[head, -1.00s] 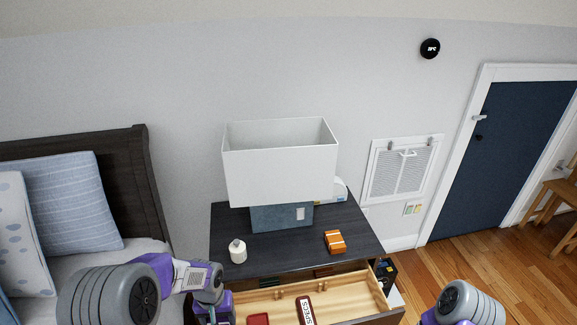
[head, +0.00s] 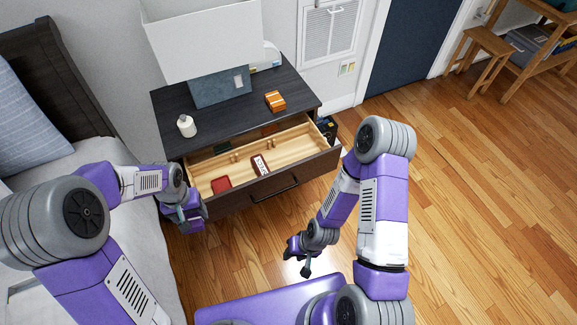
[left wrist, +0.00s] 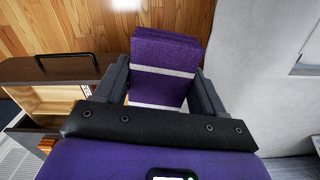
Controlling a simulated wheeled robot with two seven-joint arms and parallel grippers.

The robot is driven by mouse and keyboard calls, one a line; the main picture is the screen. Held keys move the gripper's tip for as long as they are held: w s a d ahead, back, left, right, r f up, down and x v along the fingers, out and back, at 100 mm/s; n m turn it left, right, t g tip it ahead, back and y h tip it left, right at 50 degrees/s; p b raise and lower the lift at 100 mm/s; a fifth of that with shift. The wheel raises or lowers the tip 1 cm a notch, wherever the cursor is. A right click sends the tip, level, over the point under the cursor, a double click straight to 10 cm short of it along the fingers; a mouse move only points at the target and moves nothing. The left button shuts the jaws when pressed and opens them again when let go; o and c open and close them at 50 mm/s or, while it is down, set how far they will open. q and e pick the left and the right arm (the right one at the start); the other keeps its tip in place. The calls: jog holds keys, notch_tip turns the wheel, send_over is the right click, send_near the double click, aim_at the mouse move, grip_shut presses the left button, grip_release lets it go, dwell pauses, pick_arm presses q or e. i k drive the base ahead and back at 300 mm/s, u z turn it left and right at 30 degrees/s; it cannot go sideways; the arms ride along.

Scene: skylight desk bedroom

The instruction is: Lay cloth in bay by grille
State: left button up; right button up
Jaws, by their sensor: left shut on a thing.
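My left gripper (head: 190,218) is in front of the left end of the open drawer, outside it. In the left wrist view its fingers (left wrist: 163,88) are shut on a folded purple cloth (left wrist: 165,50) with a white stripe. In the head view I cannot tell the cloth from the purple gripper. The open drawer (head: 310,151) has light wood bays with low dividers. A red item (head: 221,184) lies in its left part and a dark red labelled case (head: 260,165) near the middle. The right bay looks bare. The wall grille (head: 328,38) is beyond the dresser's right side. My right gripper (head: 298,262) is open and empty above the floor.
On the dresser top (head: 240,115) stand a lamp with a white shade (head: 205,40), a white bottle (head: 186,126) and an orange box (head: 275,101). The bed (head: 90,165) is at left. A wooden stool (head: 480,55) is at far right. The floor between is clear.

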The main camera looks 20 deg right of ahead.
aim_at(299, 156)
jog(key=z, duration=1.15)
jog(key=i, duration=1.2)
jog(key=z, duration=0.15)
